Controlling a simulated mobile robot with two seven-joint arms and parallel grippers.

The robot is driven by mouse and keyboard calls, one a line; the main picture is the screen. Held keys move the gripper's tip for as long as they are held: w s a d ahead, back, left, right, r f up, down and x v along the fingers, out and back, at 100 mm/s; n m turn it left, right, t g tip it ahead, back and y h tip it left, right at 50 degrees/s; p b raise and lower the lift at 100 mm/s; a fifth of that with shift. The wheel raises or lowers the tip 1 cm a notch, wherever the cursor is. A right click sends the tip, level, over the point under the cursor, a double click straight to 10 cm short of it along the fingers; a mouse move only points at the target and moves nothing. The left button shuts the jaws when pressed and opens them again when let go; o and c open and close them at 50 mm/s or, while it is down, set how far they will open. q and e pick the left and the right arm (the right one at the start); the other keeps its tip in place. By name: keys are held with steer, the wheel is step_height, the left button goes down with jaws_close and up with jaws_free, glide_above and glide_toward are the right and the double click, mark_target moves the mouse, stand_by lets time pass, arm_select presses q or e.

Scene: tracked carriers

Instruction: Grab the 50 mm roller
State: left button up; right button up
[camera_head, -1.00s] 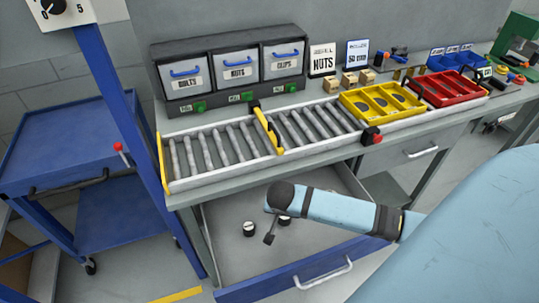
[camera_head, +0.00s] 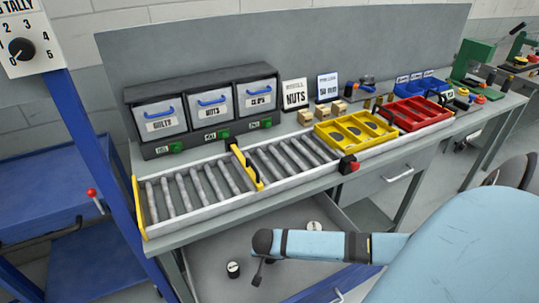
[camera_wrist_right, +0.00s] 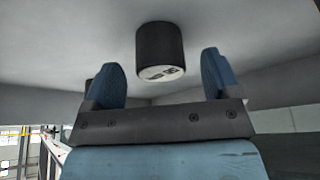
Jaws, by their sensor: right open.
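Black rollers with white end faces stand in the open drawer (camera_head: 212,258). One roller (camera_head: 233,269) is left of my right gripper in the head view, and another roller (camera_head: 314,226) shows just beyond my forearm. My right gripper (camera_head: 260,278) is over the drawer. In the right wrist view a black roller (camera_wrist_right: 160,45) with a printed white end lies ahead, between the lines of the two blue fingers. The right gripper (camera_wrist_right: 158,64) is open, with visible gaps on both sides of that roller. The print is too small to read. My left gripper is out of view.
Above the drawer is a bench with a roller conveyor (camera_head: 205,190), a yellow tray (camera_head: 322,134) and a red tray (camera_head: 391,125). A sign (camera_head: 327,87) reads 50 mm. A blue post (camera_head: 85,115) and blue cart (camera_head: 35,195) stand left.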

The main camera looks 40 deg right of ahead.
steer(key=x, duration=0.2)
steer(key=shift+d+f, duration=0.1)
steer(key=shift+f, duration=0.15)
steer(key=c, duration=1.1)
steer(key=shift+r, duration=0.15)
